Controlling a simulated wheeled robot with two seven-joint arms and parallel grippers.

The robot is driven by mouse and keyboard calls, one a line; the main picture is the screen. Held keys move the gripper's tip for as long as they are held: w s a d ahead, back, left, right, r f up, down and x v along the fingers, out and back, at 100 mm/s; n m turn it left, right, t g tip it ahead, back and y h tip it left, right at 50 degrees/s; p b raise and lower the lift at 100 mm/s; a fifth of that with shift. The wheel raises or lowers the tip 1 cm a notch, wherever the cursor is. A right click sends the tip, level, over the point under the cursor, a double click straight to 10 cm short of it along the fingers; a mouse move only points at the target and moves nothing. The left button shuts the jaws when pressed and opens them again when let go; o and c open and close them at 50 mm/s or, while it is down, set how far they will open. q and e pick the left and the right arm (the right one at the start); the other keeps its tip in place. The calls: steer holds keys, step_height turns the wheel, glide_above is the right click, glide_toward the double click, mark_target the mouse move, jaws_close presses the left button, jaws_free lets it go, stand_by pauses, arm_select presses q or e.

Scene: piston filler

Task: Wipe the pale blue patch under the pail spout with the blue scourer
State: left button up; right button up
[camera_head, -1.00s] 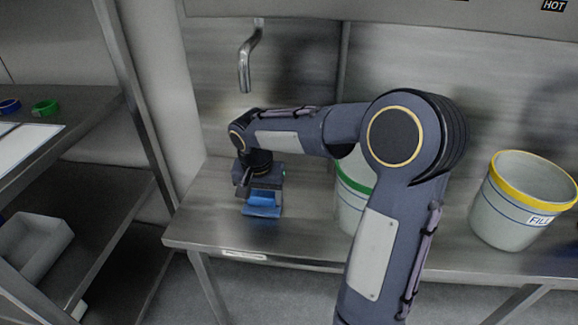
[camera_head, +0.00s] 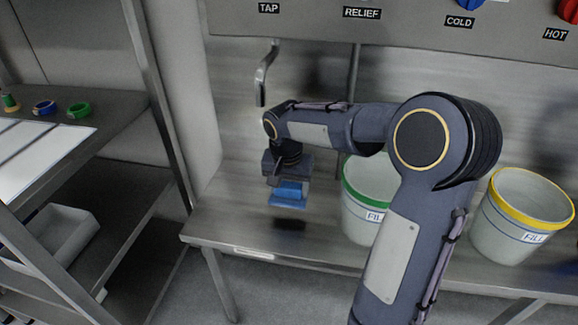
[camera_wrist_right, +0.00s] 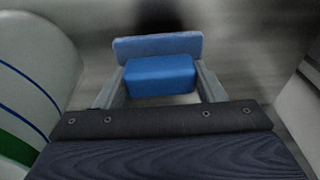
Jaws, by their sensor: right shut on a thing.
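The blue scourer (camera_head: 288,193) is in my right gripper (camera_head: 288,182), held above the steel bench. A dark shadow lies on the bench beneath it, apart from it. The right wrist view also shows the scourer (camera_wrist_right: 158,76) between the two fingers of the gripper (camera_wrist_right: 160,88), with a flat lighter blue face at its far side. The spout (camera_head: 265,77) hangs from the wall panel behind and above the gripper. A pale blue patch cannot be made out on the bench. My left gripper is not in view.
A green-rimmed pail (camera_head: 368,205) stands on the bench (camera_head: 225,222) just right of the gripper, partly behind my arm. A yellow-rimmed pail (camera_head: 520,225) stands farther right. Shelving (camera_head: 120,165) with blue and green rings stands at left. The bench left of the scourer is clear.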

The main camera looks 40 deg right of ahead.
steer(key=shift+r+p, duration=0.95)
steer(key=shift+r, duration=0.4)
